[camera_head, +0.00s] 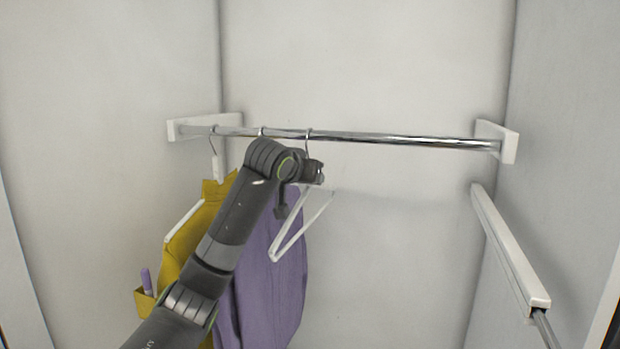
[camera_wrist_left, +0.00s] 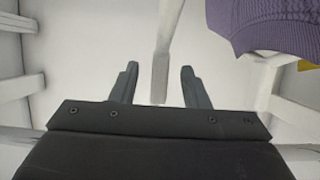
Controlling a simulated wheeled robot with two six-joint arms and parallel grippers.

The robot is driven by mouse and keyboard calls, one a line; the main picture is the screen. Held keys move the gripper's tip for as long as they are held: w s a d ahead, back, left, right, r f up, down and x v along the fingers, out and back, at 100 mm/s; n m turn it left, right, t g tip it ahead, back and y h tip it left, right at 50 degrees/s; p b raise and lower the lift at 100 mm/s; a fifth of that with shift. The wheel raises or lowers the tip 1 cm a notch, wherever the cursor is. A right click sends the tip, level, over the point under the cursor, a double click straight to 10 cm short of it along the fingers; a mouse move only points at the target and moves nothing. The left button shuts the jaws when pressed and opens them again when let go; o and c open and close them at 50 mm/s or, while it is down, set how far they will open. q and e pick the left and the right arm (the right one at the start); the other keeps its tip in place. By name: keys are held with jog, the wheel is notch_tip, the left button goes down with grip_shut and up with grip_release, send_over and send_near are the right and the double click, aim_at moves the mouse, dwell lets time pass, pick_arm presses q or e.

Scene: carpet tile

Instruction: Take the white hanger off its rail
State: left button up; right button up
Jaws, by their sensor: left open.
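The empty white hanger (camera_head: 287,238) hangs by its hook from the chrome rail (camera_head: 400,139), to the right of the clothes. My left gripper (camera_head: 320,174) is at the hanger's upper part, just below the rail, and my arm hides part of the hanger. In the left wrist view, my left gripper (camera_wrist_left: 158,68) is open, with a white piece of the hanger (camera_wrist_left: 160,76) between its fingers in the picture. I cannot tell whether either finger touches it. My right gripper is not in view.
A purple garment (camera_head: 285,290) and a yellow garment (camera_head: 190,235) hang left of the hanger, partly behind my left arm. White brackets (camera_head: 495,140) hold the rail's ends. A lower white bracket (camera_head: 508,245) is on the right wall. The rail's right half is clear.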

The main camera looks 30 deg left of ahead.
pick_arm(q)
jog(key=shift+p+x, duration=0.4)
jog(key=shift+x, duration=0.7)
jog(key=shift+c, duration=0.4)
grip_shut()
jog(key=shift+r, duration=0.1)
